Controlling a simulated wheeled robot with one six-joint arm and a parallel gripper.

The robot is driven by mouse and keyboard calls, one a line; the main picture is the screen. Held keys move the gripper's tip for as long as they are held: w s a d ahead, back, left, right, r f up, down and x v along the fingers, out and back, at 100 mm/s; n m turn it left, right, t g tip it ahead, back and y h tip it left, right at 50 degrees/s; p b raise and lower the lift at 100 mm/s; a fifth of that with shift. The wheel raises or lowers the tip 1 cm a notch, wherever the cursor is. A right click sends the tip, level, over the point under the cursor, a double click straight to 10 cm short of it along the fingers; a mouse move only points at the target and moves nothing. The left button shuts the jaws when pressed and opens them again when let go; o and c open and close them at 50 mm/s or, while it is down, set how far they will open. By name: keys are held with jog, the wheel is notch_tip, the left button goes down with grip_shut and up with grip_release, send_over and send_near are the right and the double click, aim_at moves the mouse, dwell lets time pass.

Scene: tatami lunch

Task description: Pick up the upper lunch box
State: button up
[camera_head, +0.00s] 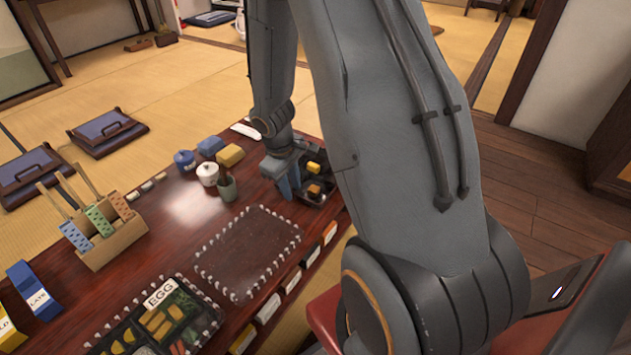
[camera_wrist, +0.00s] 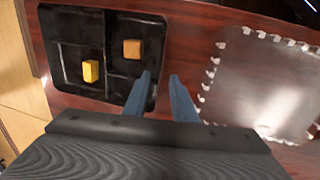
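The far black lunch box (camera_head: 326,184) stands near the back right edge of the red-brown table, partly hidden by my arm. In the wrist view this lunch box (camera_wrist: 75,30) fills the upper left, with divided compartments holding a yellow block (camera_wrist: 91,71) and a brown block (camera_wrist: 132,49). My gripper (camera_wrist: 160,75) is open, its blue-grey fingers apart. The left finger overlaps the box's right side and the other is just outside it, over the table; contact cannot be told. The gripper (camera_head: 285,183) is at the box's left side in the head view. A second lunch box (camera_head: 205,327) lies in the foreground.
A dark mat with a pale stitched border (camera_head: 250,250) lies empty beside the far box. A blue pot (camera_head: 184,159), white pot (camera_head: 207,174), green cup (camera_head: 227,188) and yellow block (camera_head: 230,155) stand close by. A wooden rack (camera_head: 118,238) stands at left.

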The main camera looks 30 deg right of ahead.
notch_tip(320, 180, down, 2)
jog(key=shift+w+d+f+b, duration=0.1)
jog(key=shift+d+b, duration=0.05)
jog(key=shift+b, duration=0.2)
grip_shut()
jog(key=shift+r, duration=0.2)
